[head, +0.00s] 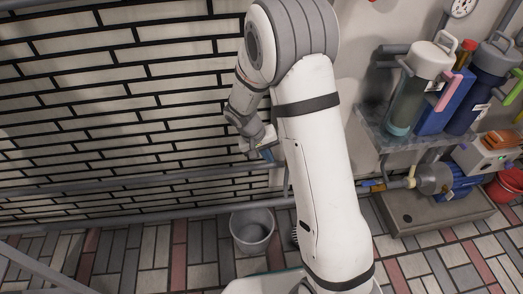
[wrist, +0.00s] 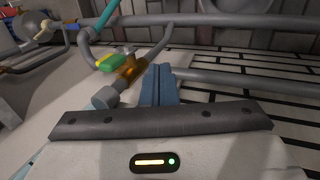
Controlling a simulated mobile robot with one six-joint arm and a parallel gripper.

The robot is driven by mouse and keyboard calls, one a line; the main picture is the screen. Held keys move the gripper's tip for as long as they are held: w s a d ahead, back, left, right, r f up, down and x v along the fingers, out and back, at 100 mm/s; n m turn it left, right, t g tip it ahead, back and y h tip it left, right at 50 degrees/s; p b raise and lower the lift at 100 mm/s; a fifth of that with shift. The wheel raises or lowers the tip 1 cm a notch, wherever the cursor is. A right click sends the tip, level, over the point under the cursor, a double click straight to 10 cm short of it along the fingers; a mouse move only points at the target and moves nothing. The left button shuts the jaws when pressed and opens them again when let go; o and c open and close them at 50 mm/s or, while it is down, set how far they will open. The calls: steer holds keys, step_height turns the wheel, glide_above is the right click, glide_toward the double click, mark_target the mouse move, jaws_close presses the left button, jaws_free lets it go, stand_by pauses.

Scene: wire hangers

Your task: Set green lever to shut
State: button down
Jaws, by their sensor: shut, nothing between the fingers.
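The green lever (wrist: 113,61) sits on a brass valve (wrist: 131,72) in the wrist view, upper left of my fingertips. The valve is on a grey pipe (wrist: 152,54) that runs up to the right. The lever points left from the valve, at an angle to the pipe. My gripper (wrist: 158,72) is shut and empty, its blue-grey fingers together just right of the valve; I cannot tell whether they touch anything. In the head view my gripper (head: 267,154) shows small in front of the brick wall, and I cannot make out the green lever there.
Grey pipes (wrist: 235,77) run along the wall close to the fingers. A grey bucket (head: 252,231) stands on the tiled floor below. On the right, a shelf (head: 405,143) holds bottles, above a blue motor pump (head: 462,182) and a red bucket (head: 507,186).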

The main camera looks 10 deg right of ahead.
steer(key=d, duration=0.1)
steer(key=d+f+b, duration=0.1)
steer(key=d, duration=0.2)
steer(key=shift+d+f, duration=0.35)
